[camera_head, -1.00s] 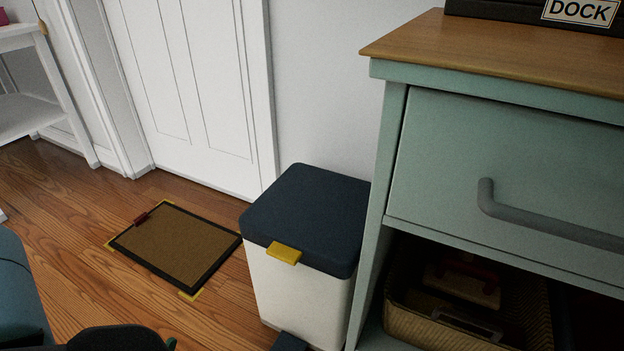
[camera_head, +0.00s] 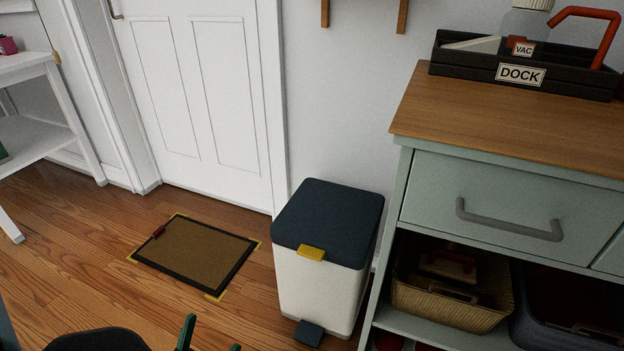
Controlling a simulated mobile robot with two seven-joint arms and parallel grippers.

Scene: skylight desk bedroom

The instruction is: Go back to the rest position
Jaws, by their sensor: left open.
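My left gripper (camera_head: 210,341) shows at the bottom edge, left of centre. Its two green fingertips stand apart with nothing seen between them, and the rest of it is cut off by the frame. It appears in front of the wooden floor, to the left of the bin. My right gripper is not in view.
A white bin (camera_head: 314,285) with a dark blue lid stands beside a green cabinet (camera_head: 398,205). A black tray labelled DOCK (camera_head: 463,78) sits on the cabinet top. A brown mat (camera_head: 196,253) lies before a white door (camera_head: 205,95). A white table (camera_head: 45,68) stands at left. Floor between is clear.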

